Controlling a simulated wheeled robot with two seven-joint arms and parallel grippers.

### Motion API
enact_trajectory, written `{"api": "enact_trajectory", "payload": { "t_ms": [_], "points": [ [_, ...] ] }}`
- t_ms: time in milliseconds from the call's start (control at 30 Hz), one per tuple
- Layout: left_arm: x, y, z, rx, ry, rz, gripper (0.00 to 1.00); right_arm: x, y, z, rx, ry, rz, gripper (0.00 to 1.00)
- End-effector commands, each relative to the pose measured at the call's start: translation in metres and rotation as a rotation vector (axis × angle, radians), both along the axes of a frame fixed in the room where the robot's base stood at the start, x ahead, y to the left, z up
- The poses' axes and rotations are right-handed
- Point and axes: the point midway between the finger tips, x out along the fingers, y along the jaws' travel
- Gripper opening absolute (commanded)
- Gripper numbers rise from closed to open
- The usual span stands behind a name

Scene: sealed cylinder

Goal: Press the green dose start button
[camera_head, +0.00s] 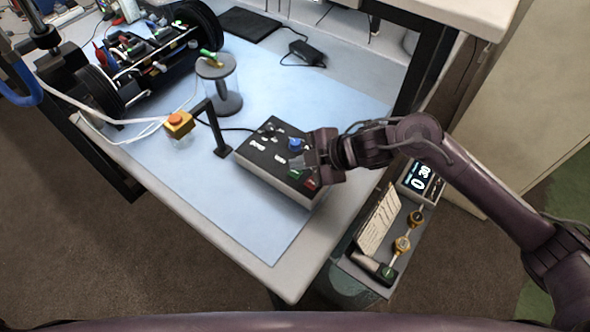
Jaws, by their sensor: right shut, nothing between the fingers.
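The control box (265,180) is a grey case with a dark top panel, lying on the blue mat. The green button (294,174) is at its near right end, beside a red button (311,184). A blue knob (295,144) is farther back on the panel. My right gripper (297,163) is shut and empty. It reaches in from the right over the box, with its fingertips close to the green button and partly covering the panel. I cannot tell whether they touch the button. My left gripper is not in view.
An orange button on a yellow box (179,124) and a clear cylinder on a stand (216,75) are left of the control box. A wired black apparatus (140,60) stands at the back left. A display reading 030 (421,177) is at the right. The near mat (235,220) is clear.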

Motion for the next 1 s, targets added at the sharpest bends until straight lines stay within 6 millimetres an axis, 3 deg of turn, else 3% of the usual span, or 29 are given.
{"api": "enact_trajectory", "payload": {
  "t_ms": [1000],
  "points": [
    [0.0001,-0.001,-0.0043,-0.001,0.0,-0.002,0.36,-0.0002,0.0002,-0.0084,0.0,0.0,0.0,0.0]
  ]
}}
